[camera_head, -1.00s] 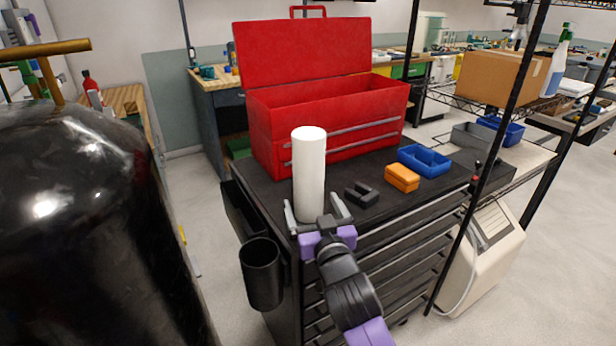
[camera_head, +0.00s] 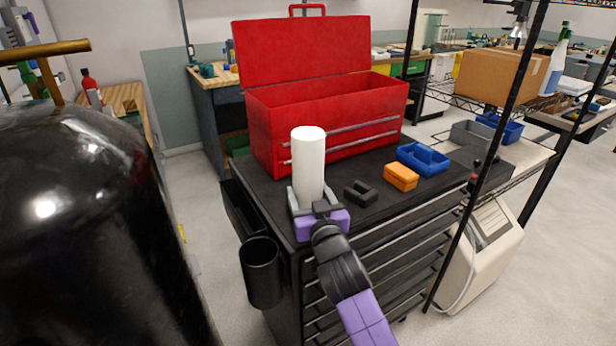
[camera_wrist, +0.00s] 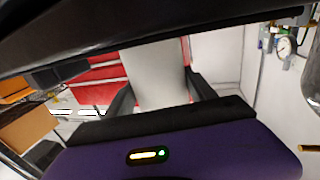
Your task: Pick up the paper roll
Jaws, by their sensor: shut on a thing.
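The white paper roll (camera_head: 309,160) stands upright near the front left corner of the black tool cabinet's top (camera_head: 340,213). My gripper (camera_head: 312,200) is at its lower part, with one finger on each side, shut on it. In the wrist view the paper roll (camera_wrist: 160,75) fills the middle between my two dark fingers (camera_wrist: 162,95). Its base is hidden by my gripper in the head view, so I cannot tell whether it touches the cabinet top.
An open red toolbox (camera_head: 330,125) stands right behind the roll. A black clip-like block (camera_head: 360,193), an orange box (camera_head: 401,177) and a blue tray (camera_head: 423,160) lie to the right. A black cup (camera_head: 262,272) hangs at the cabinet's left side. A large black tank (camera_head: 85,230) stands at left.

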